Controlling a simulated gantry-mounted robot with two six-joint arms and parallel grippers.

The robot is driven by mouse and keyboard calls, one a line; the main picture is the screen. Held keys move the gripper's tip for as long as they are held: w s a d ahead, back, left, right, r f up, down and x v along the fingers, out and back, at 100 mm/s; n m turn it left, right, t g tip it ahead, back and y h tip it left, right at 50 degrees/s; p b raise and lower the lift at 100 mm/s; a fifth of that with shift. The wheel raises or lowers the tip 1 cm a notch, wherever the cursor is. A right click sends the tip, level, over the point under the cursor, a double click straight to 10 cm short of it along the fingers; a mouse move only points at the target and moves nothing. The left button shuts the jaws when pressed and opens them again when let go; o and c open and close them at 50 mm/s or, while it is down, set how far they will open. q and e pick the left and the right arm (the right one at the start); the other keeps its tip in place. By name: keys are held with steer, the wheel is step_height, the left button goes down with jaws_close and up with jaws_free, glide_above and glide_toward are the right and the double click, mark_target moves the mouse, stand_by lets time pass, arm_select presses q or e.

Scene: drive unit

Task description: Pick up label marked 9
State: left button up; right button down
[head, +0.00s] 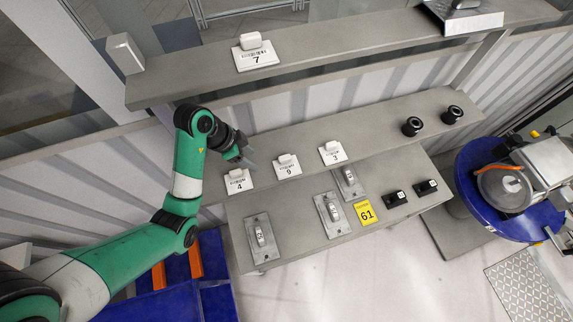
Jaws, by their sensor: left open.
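The label marked 9 (288,167) is a white plate with a raised block at its top, lying on the middle grey shelf. It sits between the label marked 4 (238,181) on its left and the label marked 3 (332,153) on its right. My left gripper (250,160) is open and empty, above and behind the label marked 4, a little left of the label marked 9. The fingers are small and partly hidden by the wrist. My right gripper does not show.
The label marked 7 (256,53) lies on the upper shelf (350,40). Two black cylinders (412,126) stand on the middle shelf's right. The lower shelf holds metal switch plates (331,214), a yellow card marked 61 (365,213) and black blocks (396,198). A blue round table (490,205) stands right.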

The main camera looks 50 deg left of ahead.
mark_target(285, 157)
arm_select(q)
steer(key=w+d+b, duration=0.1)
steer(key=w+b, duration=0.1)
steer(key=w, duration=0.1)
steer(key=w+d+b, duration=0.1)
steer(key=w, duration=0.1)
steer(key=shift+w+d+f, duration=0.2)
steer(key=shift+d+f, duration=0.05)
steer(key=shift+d, duration=0.05)
steer(key=shift+w+d+r, duration=0.2)
steer(key=shift+w+d, duration=0.05)
steer(key=shift+w, duration=0.2)
steer(key=x, duration=0.2)
steer(key=b+x, duration=0.1)
steer(key=x, duration=0.1)
steer(key=shift+w+d+f+b, duration=0.15)
steer(key=shift+w+d+b, duration=0.05)
steer(key=shift+w+b, duration=0.15)
steer(key=shift+w+f, duration=0.15)
steer(key=shift+f, duration=0.15)
jaws_close()
